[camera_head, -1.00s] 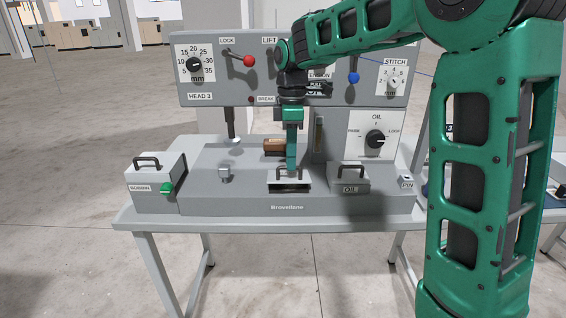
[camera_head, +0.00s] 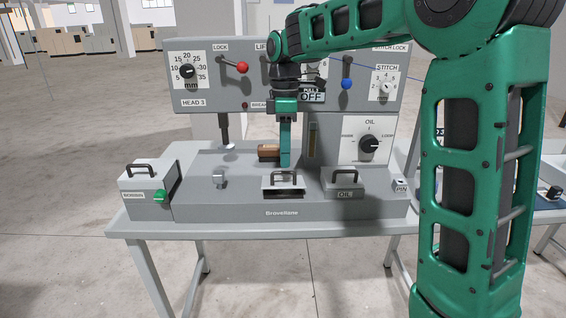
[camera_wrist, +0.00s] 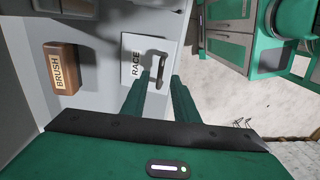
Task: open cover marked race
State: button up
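The cover marked RACE (camera_wrist: 134,62) shows in the wrist view as a pale plate with a black bar handle (camera_wrist: 162,60). In the head view the handle of the race cover (camera_head: 283,177) stands at the front middle of the machine bed. A dark strip shows along its front side; I cannot tell whether this is a gap. My gripper (camera_wrist: 160,76) points down with its two green fingers apart, and the handle lies in line with the space between them. In the head view my gripper (camera_head: 285,165) is just behind and above the handle, apparently holding nothing.
A brown BRUSH block (camera_wrist: 62,68) lies close to the left of my fingers. The OIL cover (camera_head: 344,182) stands close on the right, the BOBBIN box (camera_head: 147,185) at the far left. A small grey knob (camera_head: 219,180) stands on the bed. The control panel (camera_head: 215,90) rises behind.

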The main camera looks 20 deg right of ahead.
jog(key=shift+w+r, duration=0.15)
jog(key=shift+r, duration=1)
jog(key=shift+w+r, duration=0.1)
jog(key=shift+r, duration=1)
jog(key=shift+c, duration=0.7)
